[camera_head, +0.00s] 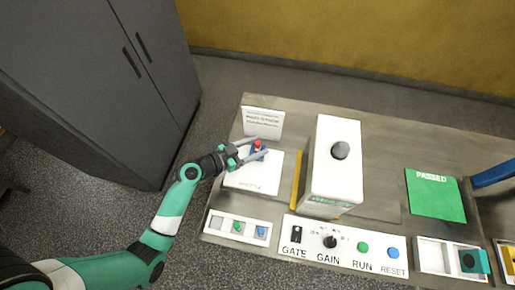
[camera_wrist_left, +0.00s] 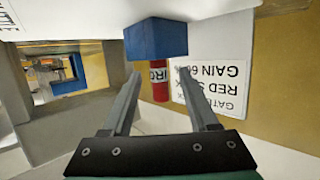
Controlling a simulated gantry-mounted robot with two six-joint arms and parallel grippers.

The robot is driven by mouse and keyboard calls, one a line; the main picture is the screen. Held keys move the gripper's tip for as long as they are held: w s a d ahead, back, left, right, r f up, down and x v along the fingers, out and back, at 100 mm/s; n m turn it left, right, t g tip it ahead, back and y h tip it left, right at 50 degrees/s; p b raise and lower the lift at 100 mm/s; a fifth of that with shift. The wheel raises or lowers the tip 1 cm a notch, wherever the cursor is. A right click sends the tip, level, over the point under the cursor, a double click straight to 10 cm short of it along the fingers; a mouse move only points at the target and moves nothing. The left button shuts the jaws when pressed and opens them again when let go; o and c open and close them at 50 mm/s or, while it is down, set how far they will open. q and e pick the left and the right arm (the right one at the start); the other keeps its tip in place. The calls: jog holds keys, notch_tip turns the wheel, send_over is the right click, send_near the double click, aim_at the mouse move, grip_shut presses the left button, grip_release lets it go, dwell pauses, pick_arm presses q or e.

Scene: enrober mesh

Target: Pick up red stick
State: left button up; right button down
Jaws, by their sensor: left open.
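The red stick (camera_head: 257,143) stands at the back of a white plate (camera_head: 252,182) on the left of the table. In the wrist view my left gripper (camera_wrist_left: 160,75) has a fingertip on each side of the stick, with gaps showing. My right gripper is not in view.
A white sign (camera_head: 263,121) stands behind the stick. A tall white box (camera_head: 334,180) with a grey knob is to the right. A control panel (camera_head: 346,246) and a small tray (camera_head: 213,224) line the front edge. A green PASSED mat (camera_head: 435,199) lies at the right.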

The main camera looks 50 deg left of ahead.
aim_at(265, 146)
pick_arm(q)
jog(key=x, duration=0.4)
jog(key=shift+r, duration=0.1)
jog(key=shift+s, duration=0.1)
grip_shut()
